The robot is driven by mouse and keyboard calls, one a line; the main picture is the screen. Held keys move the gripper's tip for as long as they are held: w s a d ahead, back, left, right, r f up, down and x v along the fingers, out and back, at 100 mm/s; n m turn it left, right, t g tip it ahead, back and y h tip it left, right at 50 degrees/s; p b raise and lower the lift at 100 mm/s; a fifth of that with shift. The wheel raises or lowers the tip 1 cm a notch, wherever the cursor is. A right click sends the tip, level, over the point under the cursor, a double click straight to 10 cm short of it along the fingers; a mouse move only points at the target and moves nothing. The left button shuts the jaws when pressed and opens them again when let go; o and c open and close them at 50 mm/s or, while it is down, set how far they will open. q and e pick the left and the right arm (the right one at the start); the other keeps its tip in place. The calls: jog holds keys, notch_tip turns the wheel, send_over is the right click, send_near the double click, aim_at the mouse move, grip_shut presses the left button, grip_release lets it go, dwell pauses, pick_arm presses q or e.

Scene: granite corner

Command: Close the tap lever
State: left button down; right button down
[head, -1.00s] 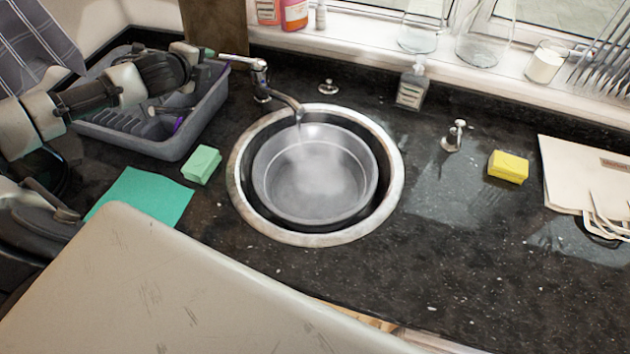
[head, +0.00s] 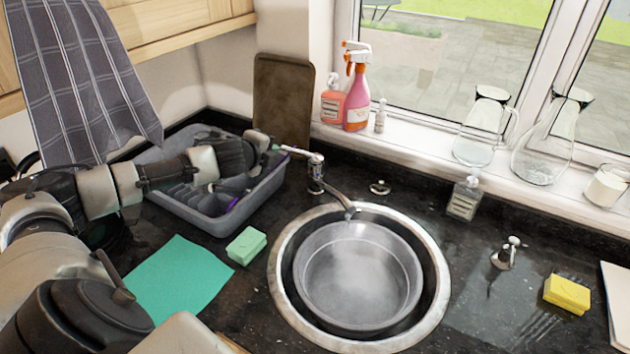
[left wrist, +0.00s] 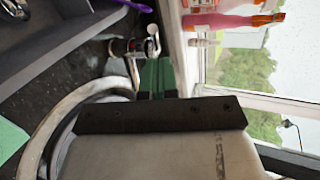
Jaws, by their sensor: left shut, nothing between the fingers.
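The tap (head: 316,182) stands behind the round sink, with its spout over a grey bowl (head: 400,262) in the sink. Its pale lever (head: 295,151) points left from the top of the tap body. Pale haze shows in the bowl; I cannot clearly make out a stream. My left gripper (head: 274,147) is shut and empty at the lever's left end, touching it or very near. In the left wrist view, the green fingertips (left wrist: 157,62) are together just below the tap's metal top (left wrist: 151,40). My right gripper is not in view.
A grey dish rack (head: 215,226) stands under my left arm. A green sponge (head: 246,246) and teal cloth (head: 180,278) lie left of the sink. A brown board (head: 283,100) leans behind. A spray bottle (head: 357,100) and glass jugs (head: 483,130) line the sill.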

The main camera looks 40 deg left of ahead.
pick_arm(q)
jog(key=w+d+r+n+y+b, duration=0.2)
jog(key=w+d+r+n+y, duration=0.15)
jog(key=w+n, duration=0.3)
notch_tip(320, 180, up, 3)
jog(key=w+d+n+g+y+b, duration=0.1)
jog(key=n+g+y+b, duration=0.15)
jog(key=n, duration=0.35)
jog(key=d+n+g+y+b, duration=0.1)
jog(key=d+n+g+y, duration=0.15)
jog(key=n, duration=0.45)
jog(key=n+g+p, duration=0.3)
jog(key=n, duration=0.3)
send_over(302, 153)
jog(key=s+d, duration=0.1)
jog(key=s, duration=0.1)
notch_tip(302, 153, down, 5)
jog(key=shift+m, duration=0.25)
jog(key=shift+s+a+f+p, duration=0.15)
jog(key=shift+a+f, duration=0.1)
jog(key=shift+f, duration=0.45)
jog(key=shift+s+a+f+p, duration=0.1)
jog(key=shift+a+f, duration=0.15)
jog(key=shift+f, duration=0.45)
jog(key=shift+s+a+f+p, duration=0.15)
jog(key=shift+a+f, duration=0.1)
jog(key=shift+f, duration=0.45)
